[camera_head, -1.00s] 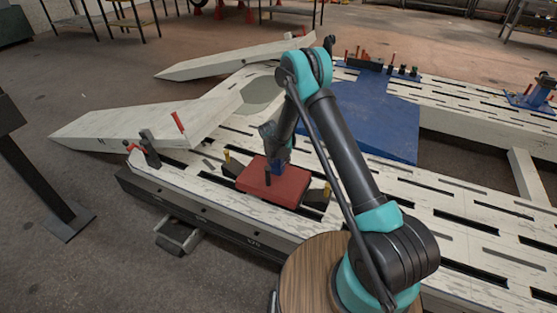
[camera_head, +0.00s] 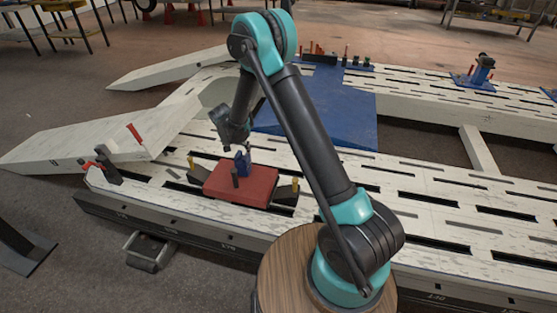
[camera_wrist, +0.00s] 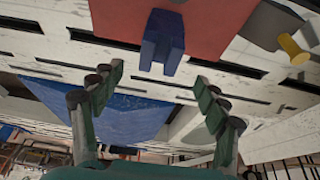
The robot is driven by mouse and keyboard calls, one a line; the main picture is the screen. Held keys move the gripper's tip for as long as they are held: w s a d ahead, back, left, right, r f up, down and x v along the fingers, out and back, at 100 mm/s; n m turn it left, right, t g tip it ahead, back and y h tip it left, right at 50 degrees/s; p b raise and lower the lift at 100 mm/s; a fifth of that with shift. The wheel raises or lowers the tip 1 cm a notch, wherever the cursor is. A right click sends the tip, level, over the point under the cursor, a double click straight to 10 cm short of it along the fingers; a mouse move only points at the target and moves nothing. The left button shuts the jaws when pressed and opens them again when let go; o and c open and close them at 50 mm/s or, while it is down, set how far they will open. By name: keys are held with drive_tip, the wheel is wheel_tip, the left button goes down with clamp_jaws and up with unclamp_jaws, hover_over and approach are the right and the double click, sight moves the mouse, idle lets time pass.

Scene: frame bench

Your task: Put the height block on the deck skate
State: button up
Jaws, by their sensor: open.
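The deck skate (camera_head: 258,188) is a flat red slab resting on the near beam of the white slotted frame.
Yellow-topped pegs flank the skate. A blue plate (camera_head: 330,115) lies behind it. White ramps (camera_head: 80,145) are at the left, and a clamp with red handles (camera_head: 104,166) is near them.

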drive_tip(key=s+d+r+n, duration=0.1)
drive_tip(key=s+d+r, duration=0.5)
drive_tip(key=d+r, duration=0.3)
drive_tip(key=s+d+r+n, duration=0.1)
drive_tip(key=s+d+r, duration=0.55)
drive_tip(key=d, duration=0.35)
drive_tip(key=s+d+n, duration=0.1)
drive_tip(key=s+d, duration=0.4)
drive_tip(key=s, duration=0.6)
drive_tip(key=s+d+n+y, duration=0.1)
drive_tip(key=s+d, duration=0.4)
drive_tip(key=s, duration=0.6)
drive_tip(key=shift+s+d+r+y, duration=0.15)
drive_tip(key=shift+s+d+y, duration=0.15)
drive_tip(key=shift+s, duration=0.1)
